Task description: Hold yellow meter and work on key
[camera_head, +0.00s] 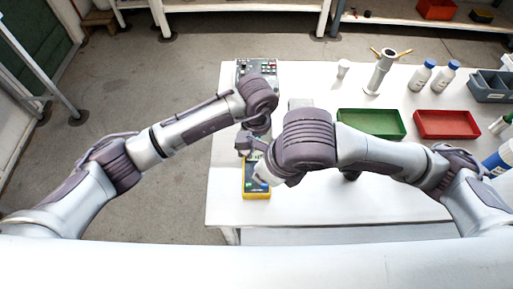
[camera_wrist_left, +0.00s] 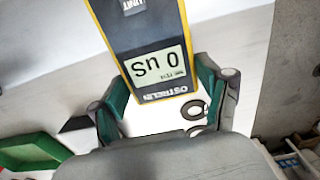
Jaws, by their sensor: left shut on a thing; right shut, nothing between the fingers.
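The yellow meter (camera_head: 257,193) with a dark face is at the left part of the white table. My left gripper (camera_head: 246,146) is at its far end. In the left wrist view the meter (camera_wrist_left: 150,30) appears upside down with a lit display reading 0 and a unit like uS. The fingers of my left gripper (camera_wrist_left: 165,105) are shut on its two sides. My right gripper (camera_head: 264,175) is shut and empty, over or close to the meter's face. My right wrist partly covers it, and I cannot tell whether it touches a key.
A grey control box (camera_head: 256,68) with coloured buttons stands at the table's far left. A green tray (camera_head: 372,136) and a red tray (camera_head: 446,136) lie to the right. White bottles (camera_head: 420,77) and a metal stand (camera_head: 380,72) are behind them. The front left table (camera_head: 225,205) is bare.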

